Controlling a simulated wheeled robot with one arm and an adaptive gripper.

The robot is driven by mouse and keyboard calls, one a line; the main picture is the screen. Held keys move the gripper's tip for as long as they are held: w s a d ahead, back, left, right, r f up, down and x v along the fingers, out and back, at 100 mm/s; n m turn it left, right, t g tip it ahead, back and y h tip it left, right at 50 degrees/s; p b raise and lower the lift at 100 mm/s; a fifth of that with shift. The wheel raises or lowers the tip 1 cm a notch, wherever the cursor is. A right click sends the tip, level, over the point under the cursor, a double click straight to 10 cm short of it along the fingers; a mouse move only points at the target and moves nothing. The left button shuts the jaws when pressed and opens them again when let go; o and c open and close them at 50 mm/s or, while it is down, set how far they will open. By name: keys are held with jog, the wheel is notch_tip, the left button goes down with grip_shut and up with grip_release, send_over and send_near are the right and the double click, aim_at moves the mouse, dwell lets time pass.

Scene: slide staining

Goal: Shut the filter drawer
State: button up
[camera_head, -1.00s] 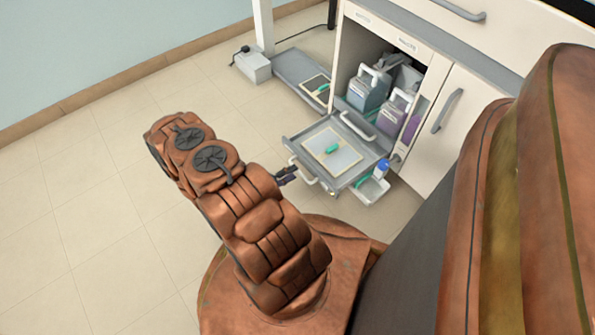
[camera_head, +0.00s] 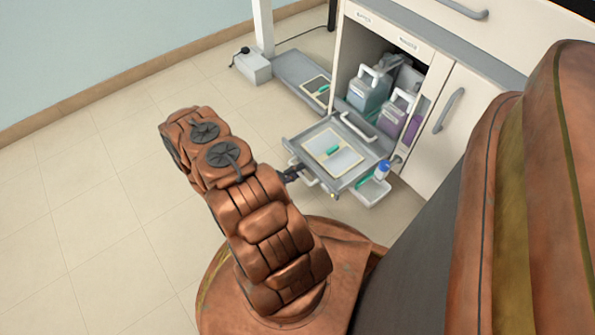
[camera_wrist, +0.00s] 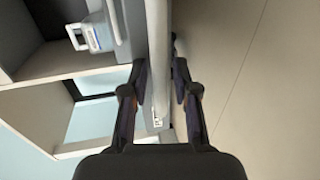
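The filter drawer (camera_head: 309,138) is a grey tray pulled out of the open cabinet. A pale framed sheet (camera_head: 344,160) with a green piece (camera_head: 333,149) lies in it. My gripper (camera_head: 296,173) is at the drawer's near left front, by its pale front handle, and is partly hidden by my arm. In the wrist view, my gripper (camera_wrist: 160,72) has its two dark fingers apart, one on each side of a pale bar (camera_wrist: 157,40) that appears to be part of the drawer. Whether either finger touches it is unclear.
Grey-blue and purple jugs (camera_head: 366,93) stand in the cabinet behind the drawer. A small side tray (camera_head: 371,193) with a blue-capped bottle (camera_head: 382,169) sits at the drawer's right. A low grey shelf (camera_head: 292,73) lies left of the cabinet. The floor at left is clear.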

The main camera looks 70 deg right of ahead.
grip_shut()
dwell(0.4)
